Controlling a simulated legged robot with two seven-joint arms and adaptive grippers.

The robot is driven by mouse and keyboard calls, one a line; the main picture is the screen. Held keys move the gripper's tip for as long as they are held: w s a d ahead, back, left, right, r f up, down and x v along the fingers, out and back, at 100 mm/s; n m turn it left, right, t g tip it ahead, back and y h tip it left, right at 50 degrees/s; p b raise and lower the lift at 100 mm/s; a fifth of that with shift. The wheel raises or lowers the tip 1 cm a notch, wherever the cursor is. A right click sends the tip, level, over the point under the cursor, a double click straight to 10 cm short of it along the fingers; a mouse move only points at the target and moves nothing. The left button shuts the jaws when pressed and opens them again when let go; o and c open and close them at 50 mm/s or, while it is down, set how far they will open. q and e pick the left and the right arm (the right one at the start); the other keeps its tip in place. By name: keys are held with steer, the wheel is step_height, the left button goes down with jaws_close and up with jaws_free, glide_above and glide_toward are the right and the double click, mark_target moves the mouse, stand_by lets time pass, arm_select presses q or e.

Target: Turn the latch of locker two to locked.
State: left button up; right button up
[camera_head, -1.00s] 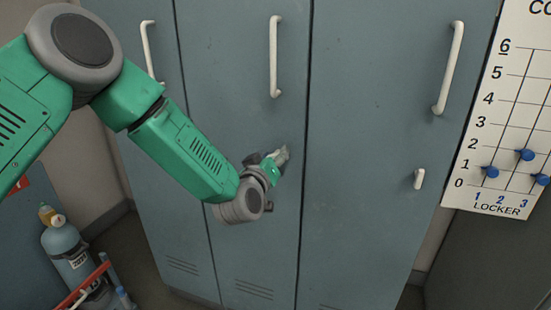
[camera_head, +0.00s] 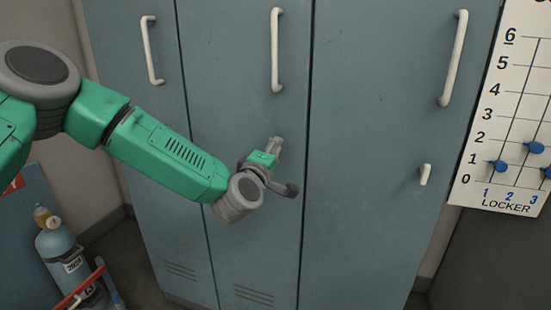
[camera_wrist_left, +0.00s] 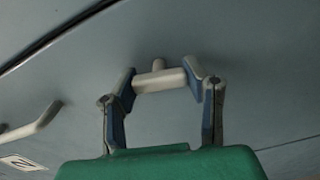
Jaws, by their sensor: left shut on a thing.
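My left gripper (camera_head: 275,147) is at this door below the long handle. In the left wrist view its two blue-padded fingers (camera_wrist_left: 162,86) are shut on the latch, one at each end of the bar. In the head view the gripper hides the latch, so its angle on the door is unclear there. My right gripper is not in view.
Long pale handles (camera_head: 276,50) stand out from the doors. The right door (camera_head: 375,100) has its own small latch (camera_head: 426,174). A chart with blue markers (camera_head: 515,130) hangs at the right. A gas cylinder (camera_head: 68,250) stands at the lower left.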

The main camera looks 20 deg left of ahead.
arm_select(q)
steer(key=shift+a+f+n+b, duration=0.15)
steer(key=shift+n+b, duration=0.3)
steer(key=shift+n, duration=0.55)
steer(key=o, duration=1.1)
steer(key=shift+o, duration=0.4)
steer(key=shift+w, duration=0.1)
steer(key=shift+s, duration=0.3)
steer(key=s, duration=1.1)
steer(key=shift+s+a, duration=0.15)
steer(key=shift+a, duration=0.1)
